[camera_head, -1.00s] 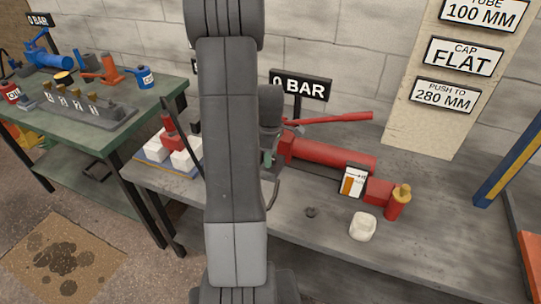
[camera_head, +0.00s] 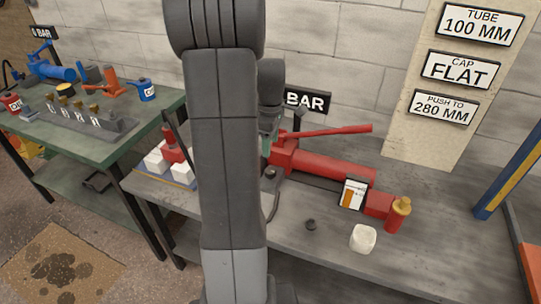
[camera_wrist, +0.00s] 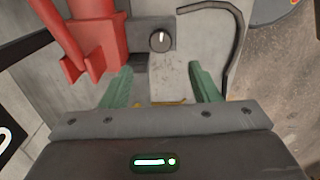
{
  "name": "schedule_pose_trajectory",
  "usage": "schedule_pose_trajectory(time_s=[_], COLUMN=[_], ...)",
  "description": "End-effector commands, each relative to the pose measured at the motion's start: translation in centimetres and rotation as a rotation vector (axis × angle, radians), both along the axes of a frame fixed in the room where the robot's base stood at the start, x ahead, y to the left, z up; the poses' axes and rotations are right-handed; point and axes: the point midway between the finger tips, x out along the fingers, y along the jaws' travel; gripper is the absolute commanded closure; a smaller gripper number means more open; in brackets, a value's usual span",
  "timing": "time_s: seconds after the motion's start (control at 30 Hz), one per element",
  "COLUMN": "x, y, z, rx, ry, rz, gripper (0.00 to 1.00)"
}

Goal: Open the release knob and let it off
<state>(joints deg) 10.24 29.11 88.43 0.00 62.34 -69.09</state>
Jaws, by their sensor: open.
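The release knob (camera_wrist: 160,40) is a small dark round knob with a white pointer mark, on a grey block beside the red hand pump. In the head view the knob (camera_head: 270,172) shows just right of my arm. The red pump (camera_head: 330,165) lies on the grey bench, with its long red handle (camera_head: 335,131) above it. My gripper (camera_wrist: 159,70) is open and empty. Its green fingers stand apart, with the knob beyond their tips and roughly between them, not touched. In the head view my arm hides most of the gripper.
A dark hose (camera_wrist: 226,50) curves close to the right finger. A partly hidden BAR sign (camera_head: 307,101) stands behind the pump.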

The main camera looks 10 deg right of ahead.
Motion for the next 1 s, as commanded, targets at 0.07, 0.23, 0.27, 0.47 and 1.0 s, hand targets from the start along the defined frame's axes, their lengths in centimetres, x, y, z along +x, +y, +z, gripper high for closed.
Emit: schedule_pose_trajectory(time_s=[0.07,0.23,0.27,0.47,1.0], x=[0.0,0.0,0.0,0.0,-0.1], y=[0.0,0.0,0.0,0.0,0.0], z=[1.3,2.8,2.9,3.0,-1.8], rx=[0.0,-0.001,-0.001,0.001,0.001], ry=[-0.002,-0.001,-0.001,0.001,0.006], rz=[0.0,0.0,0.0,0.0,0.0], gripper=[0.45,0.45,0.45,0.45,0.45])
